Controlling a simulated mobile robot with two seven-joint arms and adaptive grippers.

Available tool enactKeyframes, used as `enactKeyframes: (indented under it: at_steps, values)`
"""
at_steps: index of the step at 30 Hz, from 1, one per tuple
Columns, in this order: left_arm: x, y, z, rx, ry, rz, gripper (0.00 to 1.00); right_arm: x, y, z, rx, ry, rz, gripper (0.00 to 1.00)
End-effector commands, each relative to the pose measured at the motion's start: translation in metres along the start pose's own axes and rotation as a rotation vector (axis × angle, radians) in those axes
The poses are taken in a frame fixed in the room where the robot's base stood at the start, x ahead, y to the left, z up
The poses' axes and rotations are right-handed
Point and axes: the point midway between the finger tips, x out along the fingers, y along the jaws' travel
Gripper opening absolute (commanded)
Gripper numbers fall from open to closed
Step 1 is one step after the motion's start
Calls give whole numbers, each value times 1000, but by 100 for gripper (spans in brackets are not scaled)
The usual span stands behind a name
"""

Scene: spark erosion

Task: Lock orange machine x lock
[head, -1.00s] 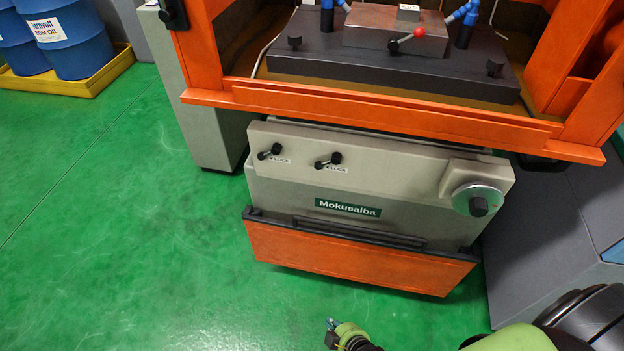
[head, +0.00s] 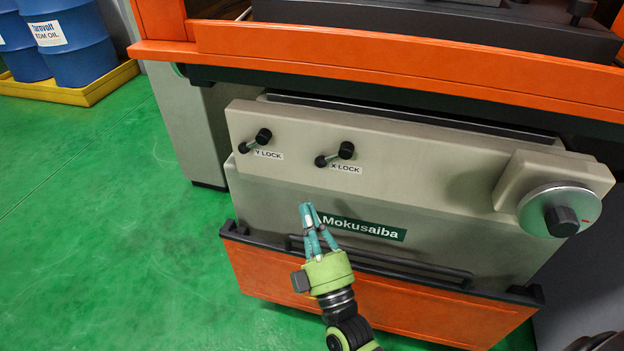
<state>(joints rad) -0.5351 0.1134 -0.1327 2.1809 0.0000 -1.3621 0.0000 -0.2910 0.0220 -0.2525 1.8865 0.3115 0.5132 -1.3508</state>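The X lock lever (head: 334,156) is a short metal bar with black ends, set on the beige front panel of the orange machine above its "X LOCK" label. It slants up to the right. My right gripper (head: 309,207), green with teal fingers, is below and slightly left of this lever, in front of the panel near the Mokusaiba plate. It points up, apart from the lever. Its fingertips are together, with nothing seen between them. My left gripper is not in view.
A similar Y lock lever (head: 254,141) sits to the left. A round dial with a black knob (head: 561,220) is at the right. A black handle bar (head: 400,264) runs below the plate. The orange ledge (head: 400,60) overhangs above.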

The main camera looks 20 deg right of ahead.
Motion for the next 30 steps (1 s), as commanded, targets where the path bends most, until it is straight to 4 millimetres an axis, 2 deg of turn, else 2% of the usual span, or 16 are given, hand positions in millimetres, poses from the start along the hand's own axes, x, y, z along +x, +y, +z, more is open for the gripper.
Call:
enactKeyframes:
  at_steps: [6,17,23,30]
  values:
    - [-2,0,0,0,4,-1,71,0,9,-4,-20,14,46,0]
    - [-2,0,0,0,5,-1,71,5,10,-4,-20,14,46,0]
    - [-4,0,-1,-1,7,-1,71,34,12,-5,-18,16,49,0]
    - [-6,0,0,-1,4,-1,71,86,14,-5,-19,16,49,0]
